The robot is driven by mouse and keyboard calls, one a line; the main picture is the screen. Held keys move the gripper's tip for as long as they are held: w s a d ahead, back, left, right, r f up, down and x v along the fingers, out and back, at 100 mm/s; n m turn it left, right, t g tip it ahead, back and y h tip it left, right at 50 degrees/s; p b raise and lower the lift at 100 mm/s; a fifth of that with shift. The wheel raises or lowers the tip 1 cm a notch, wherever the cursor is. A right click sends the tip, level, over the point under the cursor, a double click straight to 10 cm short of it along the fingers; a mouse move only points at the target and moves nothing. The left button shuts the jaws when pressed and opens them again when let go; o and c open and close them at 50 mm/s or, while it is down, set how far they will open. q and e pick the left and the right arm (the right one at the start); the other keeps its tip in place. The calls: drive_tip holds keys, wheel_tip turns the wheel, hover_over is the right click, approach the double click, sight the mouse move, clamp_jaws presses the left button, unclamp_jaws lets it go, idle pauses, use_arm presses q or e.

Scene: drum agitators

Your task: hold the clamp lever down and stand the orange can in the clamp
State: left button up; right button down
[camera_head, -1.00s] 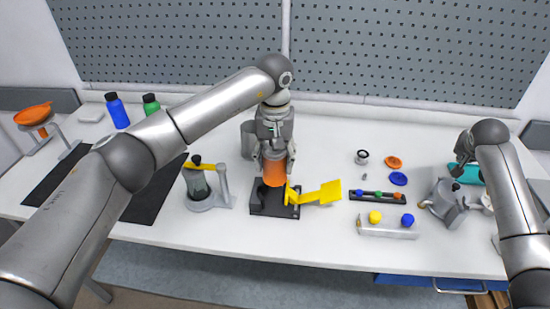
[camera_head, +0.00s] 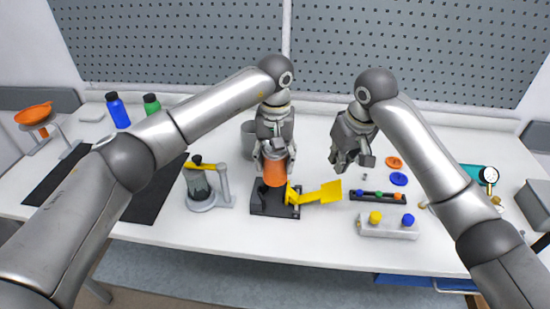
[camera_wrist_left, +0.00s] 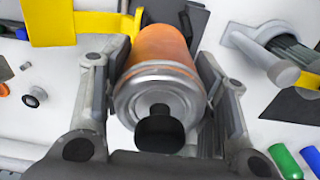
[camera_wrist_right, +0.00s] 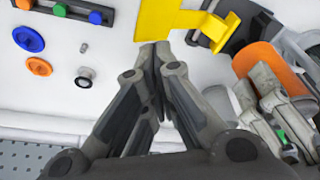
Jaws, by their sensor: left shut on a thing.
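The orange can (camera_head: 275,171) has a silver top with a black knob in the left wrist view (camera_wrist_left: 165,88). My left gripper (camera_head: 272,160) is shut on the can, one finger on each side, and holds it upright over the clamp's black base (camera_head: 262,211). I cannot tell whether the can's bottom touches the base. The yellow clamp lever (camera_head: 326,193) reaches to the right of the base, its wide paddle at the outer end. My right gripper (camera_head: 341,166) is empty, its fingertips together, behind the paddle in the head view. The paddle (camera_wrist_right: 165,18) shows just beyond its tips in the right wrist view.
A grey stand with a dark beaker (camera_head: 200,190) is left of the clamp. A tray with yellow and blue balls (camera_head: 388,228) and a black rack (camera_head: 378,197) are right of the lever. Orange and blue discs (camera_head: 398,179) lie behind. A grey cup (camera_head: 249,138) stands behind my left gripper.

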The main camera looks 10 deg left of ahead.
sight(332, 192)
drive_tip(key=shift+s+f, duration=0.1)
drive_tip(key=shift+f, duration=3.2)
drive_tip(key=shift+f, duration=0.1)
drive_tip(key=shift+f, duration=2.55)
use_arm(q)
drive_tip(key=shift+f, duration=0.95)
use_arm(e)
drive_tip(key=shift+a, duration=0.1)
use_arm(q)
drive_tip(key=shift+f, duration=2)
